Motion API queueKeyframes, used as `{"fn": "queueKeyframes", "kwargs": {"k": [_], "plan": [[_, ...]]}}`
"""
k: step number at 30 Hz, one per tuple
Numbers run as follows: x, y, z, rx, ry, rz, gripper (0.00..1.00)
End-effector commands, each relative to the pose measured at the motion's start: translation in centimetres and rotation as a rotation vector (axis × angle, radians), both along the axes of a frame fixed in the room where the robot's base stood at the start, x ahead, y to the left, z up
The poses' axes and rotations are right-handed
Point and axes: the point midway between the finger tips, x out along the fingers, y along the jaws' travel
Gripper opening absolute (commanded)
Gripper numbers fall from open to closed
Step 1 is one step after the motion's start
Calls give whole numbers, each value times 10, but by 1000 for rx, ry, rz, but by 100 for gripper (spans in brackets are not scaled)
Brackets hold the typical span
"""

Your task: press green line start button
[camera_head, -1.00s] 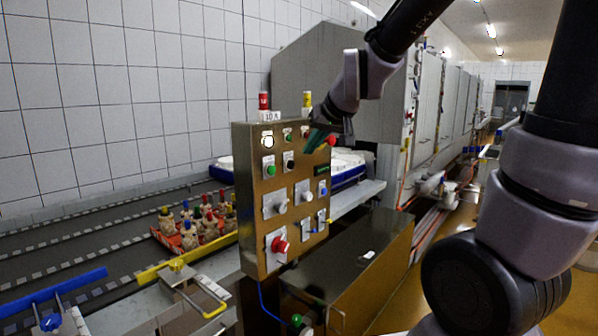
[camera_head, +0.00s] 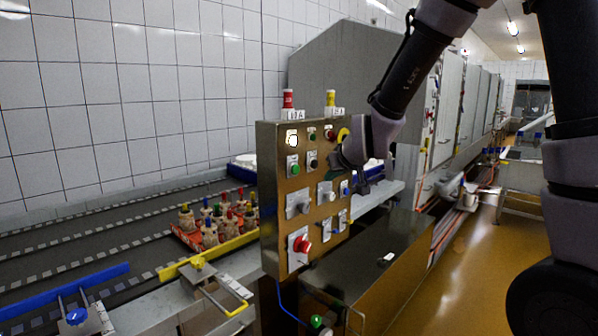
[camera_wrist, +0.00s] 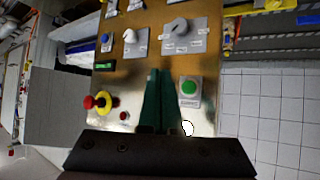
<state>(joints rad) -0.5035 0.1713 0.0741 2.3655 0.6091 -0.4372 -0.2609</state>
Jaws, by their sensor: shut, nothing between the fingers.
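The control panel (camera_head: 270,215) is a brownish metal box with buttons and knobs. A green push button (camera_head: 295,169) on a light plate sits at its upper left. It also shows in the wrist view (camera_wrist: 189,87), just right of my fingertips. My gripper (camera_head: 335,172) is in front of the panel's upper right. In the wrist view my gripper (camera_wrist: 160,72) has its teal fingers shut together and empty, pointing at the panel face. I cannot tell whether they touch it. A black button (camera_head: 313,163) right of the green one is hidden by the fingers in the wrist view.
A red button with a yellow ring (camera_wrist: 100,101), a white lamp (camera_wrist: 187,129) and grey rotary switches (camera_wrist: 180,30) surround my fingers. A red knob (camera_head: 302,244) sits lower on the panel. Another green button (camera_head: 316,321) is near the floor. A conveyor (camera_head: 110,240) runs left.

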Motion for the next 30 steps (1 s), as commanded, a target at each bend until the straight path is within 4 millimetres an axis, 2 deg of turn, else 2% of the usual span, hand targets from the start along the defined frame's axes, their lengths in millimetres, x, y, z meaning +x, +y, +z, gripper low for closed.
{"fn": "queueKeyframes", "kwargs": {"k": [5,18,24,30], "plan": [[6,8,-1,0,1,1,0],[42,55,-1,-1,1,1,0],[51,67,0,-1,1,1,0],[54,69,0,0,1,-1,0]]}}
